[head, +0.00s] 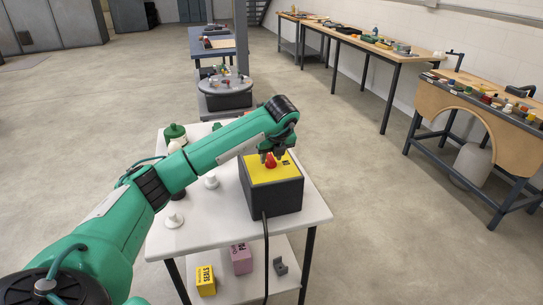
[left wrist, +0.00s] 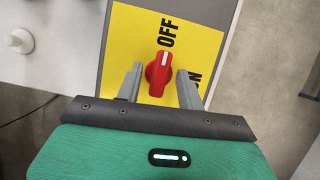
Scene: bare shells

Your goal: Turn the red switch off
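The red switch (head: 270,161) is a rotary knob on the yellow top plate (head: 281,172) of a dark box (head: 285,199) standing on a white table. In the left wrist view the red switch (left wrist: 158,74) has a white mark pointing up towards the word OFF (left wrist: 166,32). The word ON, to the right, is partly hidden by a finger. My left gripper (head: 272,155) is over the plate, its fingers on either side of the knob. In the left wrist view the left gripper (left wrist: 159,77) is open, with yellow showing between each fingertip and the knob. My right gripper is not in view.
White pieces (head: 174,217) and a green-topped container (head: 175,132) stand on the table's left side. A black cable (head: 266,250) hangs from the box. A yellow box (head: 205,281) and a pink box (head: 241,259) are on the lower shelf. Open floor lies to the right.

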